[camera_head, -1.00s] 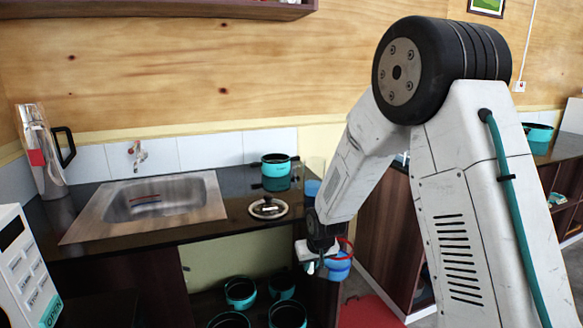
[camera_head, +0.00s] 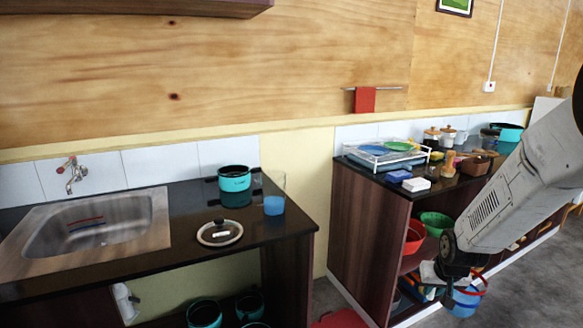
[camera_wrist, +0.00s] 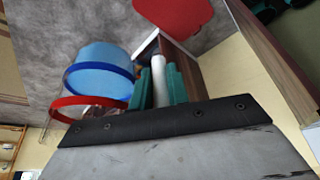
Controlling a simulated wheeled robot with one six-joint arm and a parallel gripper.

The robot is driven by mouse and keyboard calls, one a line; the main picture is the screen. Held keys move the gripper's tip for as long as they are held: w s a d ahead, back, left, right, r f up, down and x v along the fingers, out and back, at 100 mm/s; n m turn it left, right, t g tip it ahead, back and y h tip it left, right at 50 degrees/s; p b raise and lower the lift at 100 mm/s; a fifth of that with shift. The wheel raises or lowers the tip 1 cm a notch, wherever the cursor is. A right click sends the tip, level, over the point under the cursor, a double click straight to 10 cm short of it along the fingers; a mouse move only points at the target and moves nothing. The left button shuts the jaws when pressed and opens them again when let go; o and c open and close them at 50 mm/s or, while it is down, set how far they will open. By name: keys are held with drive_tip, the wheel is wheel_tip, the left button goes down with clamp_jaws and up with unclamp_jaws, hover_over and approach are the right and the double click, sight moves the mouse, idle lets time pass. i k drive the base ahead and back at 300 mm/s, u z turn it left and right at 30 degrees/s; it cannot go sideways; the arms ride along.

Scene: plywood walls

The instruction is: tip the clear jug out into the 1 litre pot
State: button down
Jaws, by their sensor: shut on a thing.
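My gripper (camera_head: 455,280) is at the lower right of the head view, beyond the counter's right end. In the wrist view its teal fingers (camera_wrist: 160,88) are shut on the white handle (camera_wrist: 159,80) of a clear jug (camera_wrist: 88,112). The jug has a red rim and blue contents; in the head view the jug (camera_head: 463,302) hangs beside the gripper, partly hidden, and looks roughly upright. A teal pot (camera_head: 235,184), open on top with dark insides, stands at the back of the sink counter. I cannot read a size on it.
A clear beaker with blue contents (camera_head: 274,204) stands right of the pot. A glass lid (camera_head: 220,233) lies in front. More teal pots (camera_head: 204,314) sit on the shelf below. A second counter (camera_head: 362,205) with a dish rack (camera_head: 385,155) stands right. A red object (camera_head: 340,319) is on the floor.

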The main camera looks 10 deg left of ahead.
sight(236, 177)
drive_tip(key=z, duration=1.65)
drive_tip(key=i, duration=1.95)
drive_tip(key=u, duration=3.4)
